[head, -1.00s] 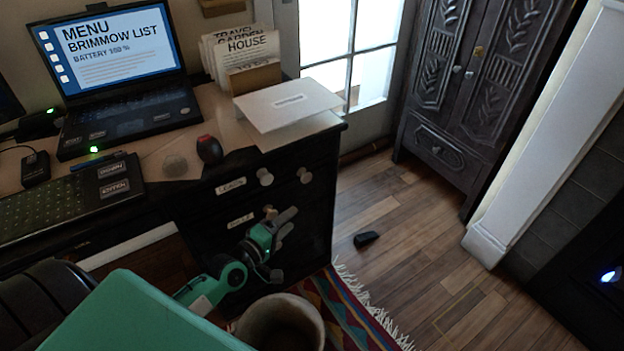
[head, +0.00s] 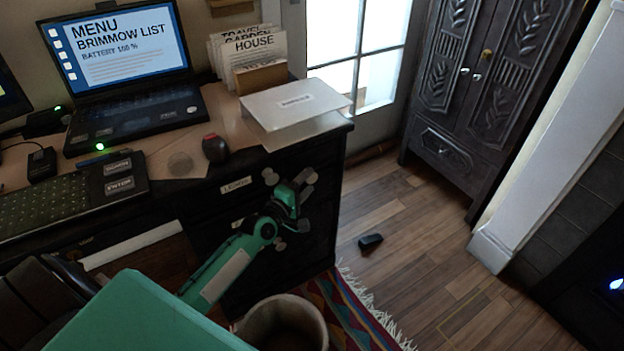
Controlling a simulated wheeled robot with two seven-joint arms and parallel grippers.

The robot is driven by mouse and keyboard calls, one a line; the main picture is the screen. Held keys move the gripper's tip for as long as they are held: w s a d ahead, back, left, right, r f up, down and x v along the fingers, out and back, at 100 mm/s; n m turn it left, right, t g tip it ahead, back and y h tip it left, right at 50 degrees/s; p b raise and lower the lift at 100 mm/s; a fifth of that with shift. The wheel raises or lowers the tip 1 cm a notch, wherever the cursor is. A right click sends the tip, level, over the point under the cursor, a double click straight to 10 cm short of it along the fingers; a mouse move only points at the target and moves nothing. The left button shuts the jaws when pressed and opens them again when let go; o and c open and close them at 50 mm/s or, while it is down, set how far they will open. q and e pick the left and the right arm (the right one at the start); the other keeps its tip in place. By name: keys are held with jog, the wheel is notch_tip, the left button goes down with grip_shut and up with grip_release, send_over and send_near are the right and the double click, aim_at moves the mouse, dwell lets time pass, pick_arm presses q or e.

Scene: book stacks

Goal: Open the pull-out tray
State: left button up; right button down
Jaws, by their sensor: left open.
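The dark desk front (head: 320,225) has drawers with pale round knobs and small labels. A pale flat board (head: 135,246) shows low under the desk's left part; I cannot tell whether this is the pull-out tray. My left gripper (head: 306,184), on its green arm, is open and empty in front of the upper drawers, near the knobs. One knob (head: 270,176) shows just left of it. I cannot tell whether the fingers touch anything. My arm hides part of the lower drawer and its label. My right gripper is not in view.
On the desk stand a laptop (head: 128,75), a keyboard (head: 45,213), a red-black mouse (head: 215,148), papers in a holder (head: 262,77) and a white box (head: 294,104). A bin (head: 284,318) stands below my arm. Wooden floor is open to the right, with a small dark object (head: 370,241).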

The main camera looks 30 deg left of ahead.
pick_arm(q)
jog(key=shift+w+d, duration=0.2)
jog(key=shift+w, duration=1.25)
grip_shut()
